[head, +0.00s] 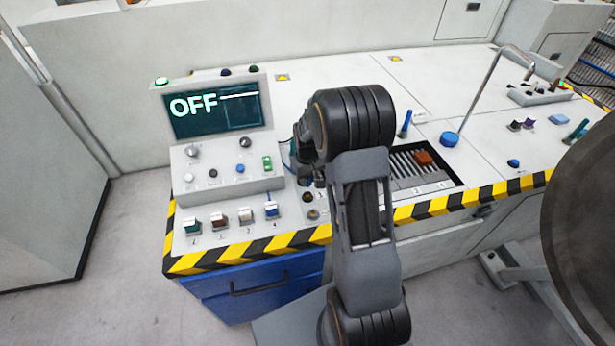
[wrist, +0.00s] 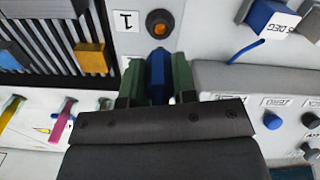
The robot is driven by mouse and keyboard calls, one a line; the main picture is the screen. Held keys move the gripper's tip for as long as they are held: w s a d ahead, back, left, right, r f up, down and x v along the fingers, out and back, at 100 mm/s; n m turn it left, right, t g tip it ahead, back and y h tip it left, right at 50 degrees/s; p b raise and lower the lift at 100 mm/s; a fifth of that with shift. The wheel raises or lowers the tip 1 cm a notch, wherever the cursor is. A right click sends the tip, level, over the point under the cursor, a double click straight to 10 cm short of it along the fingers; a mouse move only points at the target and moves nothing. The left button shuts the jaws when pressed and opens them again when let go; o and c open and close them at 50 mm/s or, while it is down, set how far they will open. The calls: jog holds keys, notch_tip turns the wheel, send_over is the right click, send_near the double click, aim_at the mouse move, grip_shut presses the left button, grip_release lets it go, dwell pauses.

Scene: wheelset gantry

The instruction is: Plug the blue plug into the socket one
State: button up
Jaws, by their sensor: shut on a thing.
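My gripper (wrist: 158,92) is shut on the blue plug (wrist: 158,66), which sits between two green fingers in the wrist view. Socket one (wrist: 158,23), a dark ring with an orange centre beside a label "1", lies just beyond the plug's tip and in line with it. The plug's tip looks apart from the socket; its height above the panel is hard to tell. In the head view my arm hides the plug and most of my gripper (head: 304,172), which is over the console right of the switches.
A slotted bay (head: 405,172) with a red-brown block (head: 424,157) lies right of my arm. A raised control box (head: 222,178) and a screen (head: 215,108) reading OFF stand at the left. Lever switches (head: 246,216) line the front edge. A tall bent rod rises at the right.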

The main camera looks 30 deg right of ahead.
jog(key=shift+f+b, duration=0.9)
jog(key=shift+f, duration=0.65)
jog(key=shift+f+b, duration=1.05)
jog(key=shift+f, duration=0.25)
dwell(0.5)
jog(key=o, duration=1)
notch_tip(320, 180, up, 14)
jog(key=shift+f, duration=0.1)
dwell(0.4)
jog(key=s+a+r+t+p, duration=0.1)
jog(key=s+a+r, duration=0.2)
jog(key=s, duration=0.6)
jog(key=s+a+r+t+p, duration=0.1)
jog(key=s+a+r+t, duration=0.1)
jog(key=s+a+r, duration=0.2)
jog(key=s+a, duration=0.3)
jog(key=s, duration=0.2)
jog(key=shift+s+a+r+m+t+p, duration=0.15)
jog(key=shift+s+m+t+p, duration=0.15)
jog(key=shift+s+p, duration=0.05)
